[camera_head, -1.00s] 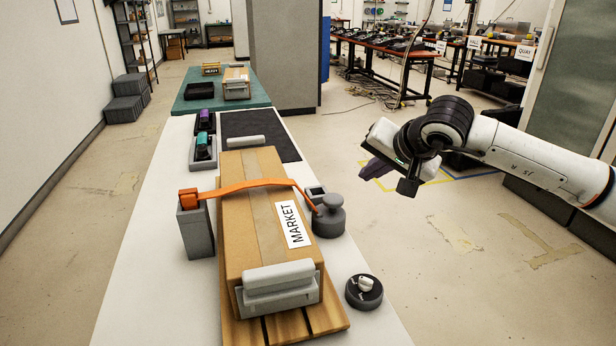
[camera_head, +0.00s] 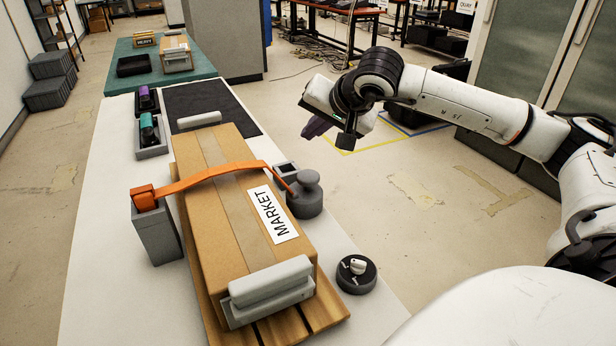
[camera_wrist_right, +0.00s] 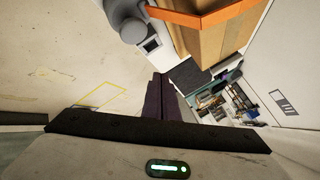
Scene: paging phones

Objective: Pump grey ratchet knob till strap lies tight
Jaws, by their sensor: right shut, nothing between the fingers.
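The grey ratchet knob (camera_head: 305,186) stands upright on its round base beside the right side of a cardboard box (camera_head: 205,150) labelled MARKET. The orange strap (camera_head: 215,177) runs from an orange end piece on a grey post (camera_head: 155,232) over the box to the knob's side, and bows up in an arch. My right gripper (camera_head: 316,128) is shut and empty, in the air beyond the table's right edge, apart from the knob. In the right wrist view its dark purple fingers (camera_wrist_right: 160,97) are together, and the knob (camera_wrist_right: 132,30) shows at the top. My left gripper is out of view.
The box lies on a wooden pallet (camera_head: 318,318) between grey end blocks (camera_head: 270,283). A dark round dial (camera_head: 356,274) sits at front right. Purple (camera_head: 147,98) and teal (camera_head: 148,128) items stand in grey holders behind left. The floor to the right is open.

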